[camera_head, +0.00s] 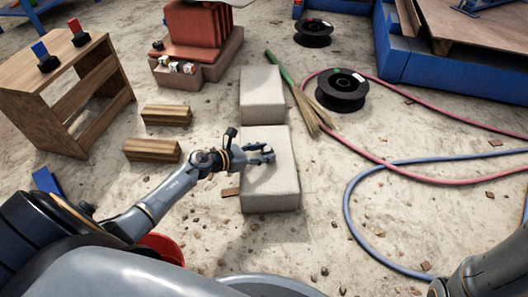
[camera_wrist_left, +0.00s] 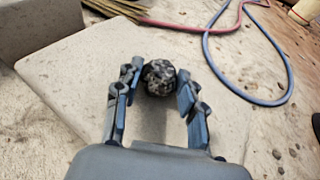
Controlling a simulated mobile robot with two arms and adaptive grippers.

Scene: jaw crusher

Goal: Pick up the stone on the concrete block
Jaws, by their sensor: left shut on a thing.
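The stone (camera_wrist_left: 159,77) is dark, speckled grey and roughly round; it shows in the left wrist view between the fingertips. My left gripper (camera_wrist_left: 157,84) is shut on it, one finger on each side. In the head view my left gripper (camera_head: 264,153) reaches in from the left over the nearer concrete block (camera_head: 270,192), a pale grey slab. The stone is hard to make out there, hidden by the fingers. The block's flat top also shows below the gripper in the wrist view (camera_wrist_left: 75,75). I cannot tell whether the stone still touches the block. My right gripper is out of view.
A second concrete block (camera_head: 262,95) stands just behind. A broom (camera_head: 293,95), a black spool (camera_head: 342,90), a red hose (camera_head: 375,158) and a blue hose (camera_head: 352,215) lie to the right. Wooden beams (camera_head: 152,150) and a wooden stand (camera_head: 50,95) are left.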

